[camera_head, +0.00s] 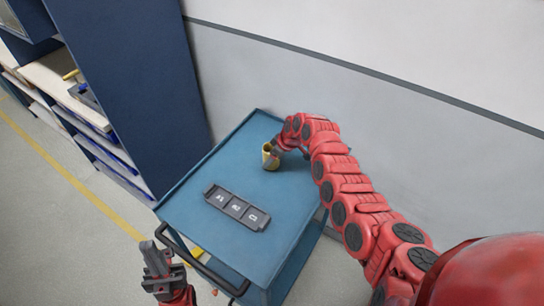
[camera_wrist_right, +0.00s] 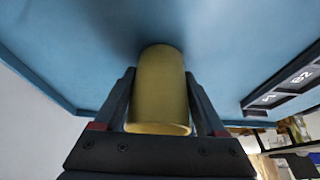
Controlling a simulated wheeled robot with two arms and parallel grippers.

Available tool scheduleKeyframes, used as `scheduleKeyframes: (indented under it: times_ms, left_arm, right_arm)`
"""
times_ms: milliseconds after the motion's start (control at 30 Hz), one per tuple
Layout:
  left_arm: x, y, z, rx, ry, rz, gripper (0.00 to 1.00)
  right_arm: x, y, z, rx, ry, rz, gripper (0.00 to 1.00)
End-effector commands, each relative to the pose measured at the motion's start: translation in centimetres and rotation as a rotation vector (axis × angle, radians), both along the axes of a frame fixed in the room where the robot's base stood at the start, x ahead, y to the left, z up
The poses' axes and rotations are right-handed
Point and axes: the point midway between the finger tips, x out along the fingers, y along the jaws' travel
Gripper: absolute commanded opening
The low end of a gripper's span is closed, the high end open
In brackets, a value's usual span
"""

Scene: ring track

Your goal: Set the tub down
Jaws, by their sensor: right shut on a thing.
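A yellow tub (camera_head: 270,157) is near the back of the blue cart top, and it also shows in the right wrist view (camera_wrist_right: 161,88). My right gripper (camera_head: 277,157) is shut on it, with one finger on each side of the tub in the right wrist view (camera_wrist_right: 161,100). The tub's far end is close to the blue surface, with a shadow there; I cannot tell whether it touches. My left gripper (camera_head: 154,260) is empty, low in front of the cart, and I cannot tell how far its fingers are apart.
The blue cart (camera_head: 185,203) has a raised rim and a dark handle at its front. A dark tray with marked compartments (camera_head: 237,208) lies on it, in front of the tub. Clear surface surrounds both. A grey wall stands behind, and a blue cabinet (camera_head: 130,80) at left.

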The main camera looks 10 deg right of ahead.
Motion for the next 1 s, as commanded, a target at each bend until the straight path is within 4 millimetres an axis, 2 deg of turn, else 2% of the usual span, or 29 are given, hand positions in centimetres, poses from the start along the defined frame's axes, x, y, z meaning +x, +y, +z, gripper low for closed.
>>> scheduleKeyframes:
  times_ms: [267, 300, 433, 833, 1000]
  left_arm:
    - [0.0, 0.0, -0.5, 0.0, 0.0, 0.0, 0.0]
    - [0.0, 0.0, -0.4, 0.0, 0.0, 0.0, 0.0]
    - [0.0, 0.0, -0.3, 0.0, 0.0, 0.0, 0.0]
    - [0.0, 0.0, -0.2, 0.0, 0.0, 0.0, 0.0]
    - [0.0, 0.0, -0.4, 0.0, 0.0, 0.0, 0.0]
  right_arm:
    - [0.0, 0.0, -0.4, 0.0, -0.001, 0.001, 0.01]
    - [0.0, 0.0, -0.3, 0.0, 0.0, 0.001, 0.78]
    - [0.0, 0.0, -0.3, 0.0, 0.0, 0.001, 1.0]
    - [-0.1, -0.1, 0.4, 0.0, 0.0, 0.002, 1.0]
    - [-0.5, -0.5, 1.9, 0.0, -0.004, 0.003, 1.0]
